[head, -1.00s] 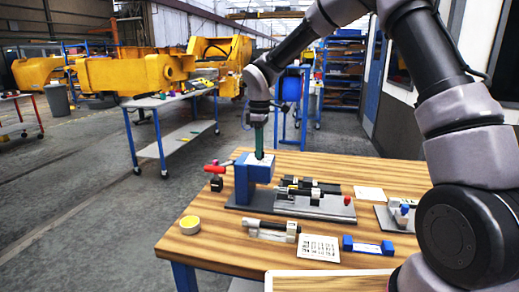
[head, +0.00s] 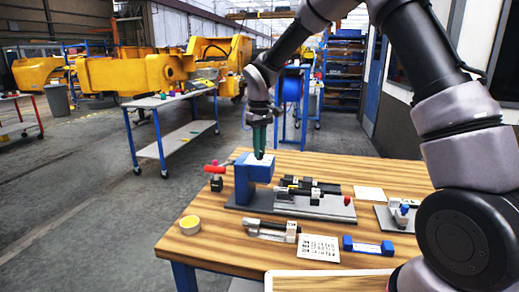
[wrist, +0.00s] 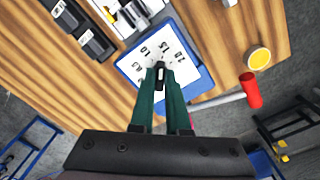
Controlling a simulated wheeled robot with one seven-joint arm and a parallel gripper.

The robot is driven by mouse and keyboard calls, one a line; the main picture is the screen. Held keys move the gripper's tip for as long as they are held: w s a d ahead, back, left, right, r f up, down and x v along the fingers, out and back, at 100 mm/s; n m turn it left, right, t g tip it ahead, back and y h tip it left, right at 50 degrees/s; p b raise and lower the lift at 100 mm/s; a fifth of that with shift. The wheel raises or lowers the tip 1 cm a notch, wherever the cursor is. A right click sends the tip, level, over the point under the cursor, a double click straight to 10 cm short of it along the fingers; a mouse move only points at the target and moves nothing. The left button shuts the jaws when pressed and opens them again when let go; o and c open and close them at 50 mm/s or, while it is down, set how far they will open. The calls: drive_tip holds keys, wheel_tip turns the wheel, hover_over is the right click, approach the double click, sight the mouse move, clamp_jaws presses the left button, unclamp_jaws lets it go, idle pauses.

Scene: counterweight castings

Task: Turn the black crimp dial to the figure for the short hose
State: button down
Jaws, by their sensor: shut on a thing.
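The black crimp dial (wrist: 160,74) shows as a small knob with a white mark, between my fingertips in the wrist view. Its white scale face (wrist: 135,66) carries the printed figures 0.5, 1.0, 1.5 and 2.0. The mark points up the picture, roughly towards the gap between 1.0 and 1.5; the exact reading is unclear. The face sits on a blue block (head: 243,184) on the bench. My gripper (wrist: 161,82) has green fingers and is shut on the dial from above. In the head view my gripper (head: 260,154) hides the dial.
A red-handled lever (head: 215,170) sticks out left of the block. A grey plate (head: 320,210) bears black fittings. In front lie a holder with a black rod (head: 268,228), a printed card (head: 319,248), a blue-ended piece (head: 368,247) and a yellow round tin (head: 190,224).

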drive_tip(key=shift+m, duration=0.4)
drive_tip(key=c, duration=0.9)
unclamp_jaws()
wheel_tip(320, 180, up, 11)
drive_tip(key=shift+f, duration=0.1)
